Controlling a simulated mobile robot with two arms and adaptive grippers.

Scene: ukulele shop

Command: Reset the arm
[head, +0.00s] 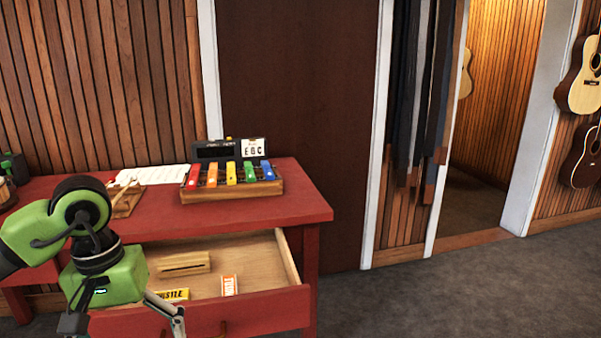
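My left arm comes in from the left, green and black. Its gripper (126,322) points down over the front left of an open drawer (255,312) in the red desk (295,205). Its two fingers are spread wide, with nothing visible between them; the tips are near the bottom edge of the view. Whether they touch the drawer front cannot be told. My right arm and gripper are not in view.
The drawer holds a wooden block (185,264), a yellow labelled box (174,295) and an orange-white box (229,285). On the desk stand a colourful key instrument (232,188) and paper sheets (155,174). Carpet (460,290) to the right is clear.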

